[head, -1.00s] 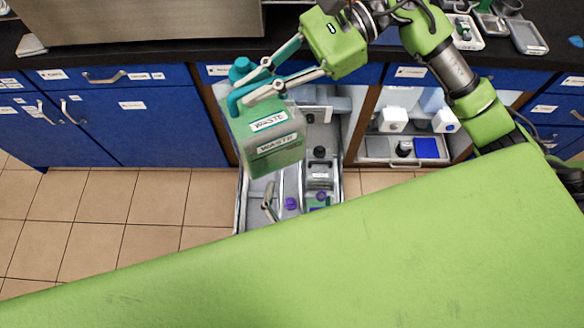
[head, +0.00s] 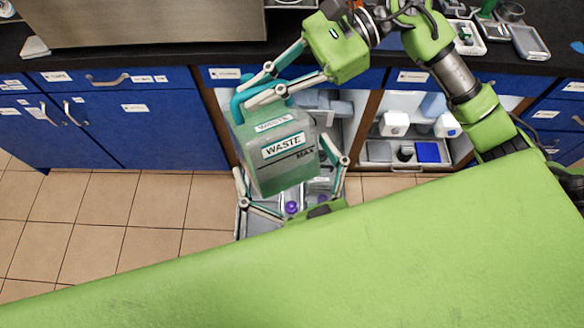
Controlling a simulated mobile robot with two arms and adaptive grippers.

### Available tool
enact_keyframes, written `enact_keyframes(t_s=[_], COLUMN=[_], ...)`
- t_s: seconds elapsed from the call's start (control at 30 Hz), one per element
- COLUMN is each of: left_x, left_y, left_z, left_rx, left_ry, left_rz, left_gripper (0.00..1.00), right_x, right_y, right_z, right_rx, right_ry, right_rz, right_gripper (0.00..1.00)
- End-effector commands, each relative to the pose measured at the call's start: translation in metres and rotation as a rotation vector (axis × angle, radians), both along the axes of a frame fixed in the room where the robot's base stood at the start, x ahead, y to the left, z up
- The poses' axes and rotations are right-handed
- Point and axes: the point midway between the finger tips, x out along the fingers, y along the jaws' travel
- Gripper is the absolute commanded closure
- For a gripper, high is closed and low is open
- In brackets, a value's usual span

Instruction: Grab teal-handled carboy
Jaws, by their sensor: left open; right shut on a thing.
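The carboy (head: 272,170) is a translucent greenish jug with white WASTE labels and a teal handle (head: 238,106) at its top left. It hangs tilted above the open drawer. My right gripper (head: 245,94) comes from the upper right and is shut on the teal handle. My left gripper (head: 284,158) is below the carboy, with its fingers spread open, one on each side of the lower body. I cannot tell whether these fingers touch it. The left gripper's palm is partly hidden by my green body.
An open drawer (head: 243,222) with purple-capped items lies below the carboy. Blue cabinets (head: 160,120) stand left. An open shelf compartment at right holds white bottles (head: 394,124) and a blue box (head: 427,152). The black counter (head: 100,57) runs behind. The tiled floor at left is clear.

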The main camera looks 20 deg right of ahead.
Motion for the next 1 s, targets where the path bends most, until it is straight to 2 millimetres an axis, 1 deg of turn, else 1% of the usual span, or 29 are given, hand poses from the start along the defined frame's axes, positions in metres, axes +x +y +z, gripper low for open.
enact_keyframes(t_s=[0.03,0.2,0.3,0.4,0.6,0.83,0.87,0.9,0.97,1.0], left_x=[0.011,0.043,0.058,0.069,0.080,0.080,0.080,0.080,0.080,0.080], left_y=[0.002,0.005,0.007,0.008,0.009,0.009,0.009,0.009,0.009,0.009], left_z=[0.002,0.001,0.002,0.001,0.002,0.002,0.002,0.002,0.002,0.002], left_rx=[0.000,0.001,0.002,0.002,0.001,0.000,0.000,0.000,0.000,0.000], left_ry=[-0.006,-0.005,-0.005,-0.005,-0.004,-0.004,-0.004,-0.004,-0.004,-0.004], left_rz=[0.001,-0.001,-0.001,-0.002,-0.003,-0.003,-0.004,-0.004,-0.004,-0.004], left_gripper=[0.00,0.00,0.00,0.00,0.00,0.00,0.03,0.13,0.29,0.39], right_x=[0.001,0.001,0.001,0.000,-0.001,-0.002,-0.002,-0.002,-0.002,-0.002], right_y=[0.001,0.001,0.001,0.001,0.001,0.001,0.002,0.002,0.002,0.002], right_z=[0.004,0.005,0.005,0.004,0.003,0.003,0.003,0.003,0.003,0.003], right_rx=[0.009,0.009,0.009,0.009,0.008,0.007,0.007,0.007,0.007,0.007], right_ry=[-0.003,-0.004,-0.003,-0.003,0.000,0.000,0.000,0.000,0.000,0.000], right_rz=[-0.002,-0.003,-0.002,0.000,0.003,0.005,0.005,0.005,0.005,0.005], right_gripper=[1.00,1.00,1.00,1.00,1.00,1.00,1.00,1.00,1.00,1.00])
